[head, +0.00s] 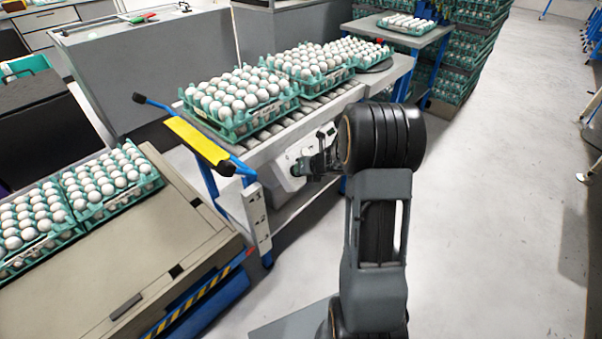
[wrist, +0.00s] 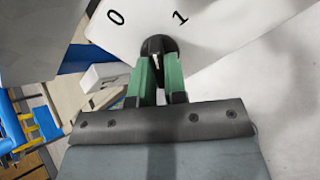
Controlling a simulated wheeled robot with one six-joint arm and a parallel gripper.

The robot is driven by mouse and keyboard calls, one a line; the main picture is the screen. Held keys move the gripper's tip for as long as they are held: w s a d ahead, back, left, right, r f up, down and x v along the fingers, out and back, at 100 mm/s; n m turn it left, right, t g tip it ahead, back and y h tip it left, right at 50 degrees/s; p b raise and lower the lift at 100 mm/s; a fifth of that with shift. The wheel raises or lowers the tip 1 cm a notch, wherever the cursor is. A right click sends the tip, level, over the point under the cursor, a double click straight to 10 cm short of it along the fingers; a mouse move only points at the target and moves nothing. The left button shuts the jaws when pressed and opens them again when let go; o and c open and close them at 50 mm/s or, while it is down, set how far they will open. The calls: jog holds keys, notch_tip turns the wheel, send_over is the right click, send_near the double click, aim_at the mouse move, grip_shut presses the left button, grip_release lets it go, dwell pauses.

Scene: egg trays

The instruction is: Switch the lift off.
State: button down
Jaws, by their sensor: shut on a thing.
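A black rotary knob (wrist: 158,44) sits on a white switch plate (wrist: 215,22) in the wrist view. The plate is marked "0" to the upper left of the knob and "1" to the upper right. My gripper (wrist: 160,66) has its two green fingers shut on the knob, one on each side. A pale mark shows on the knob between the fingers, but I cannot tell which number it points to. In the head view my gripper (head: 299,168) is at the white box on the side of the roller table, and the knob is hidden there.
The roller table (head: 272,135) carries green trays (head: 240,118) of white eggs. A yellow bar (head: 197,139) with blue arms juts from its near end. More egg trays lie on a beige platform (head: 165,250) at the left. The floor (head: 490,200) at the right is clear.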

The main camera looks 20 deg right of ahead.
jog(key=shift+f+n+b, duration=0.2)
jog(key=shift+n+b, duration=2.7)
jog(key=shift+n, duration=0.4)
jog(key=c, duration=1.1)
grip_release()
jog(key=shift+r, duration=0.15)
jog(key=shift+r, duration=0.1)
jog(key=shift+s+d+r+p, duration=0.15)
jog(key=shift+s+r+p, duration=0.15)
jog(key=shift+p, duration=0.15)
jog(key=p+v, duration=0.4)
jog(key=v, duration=0.4)
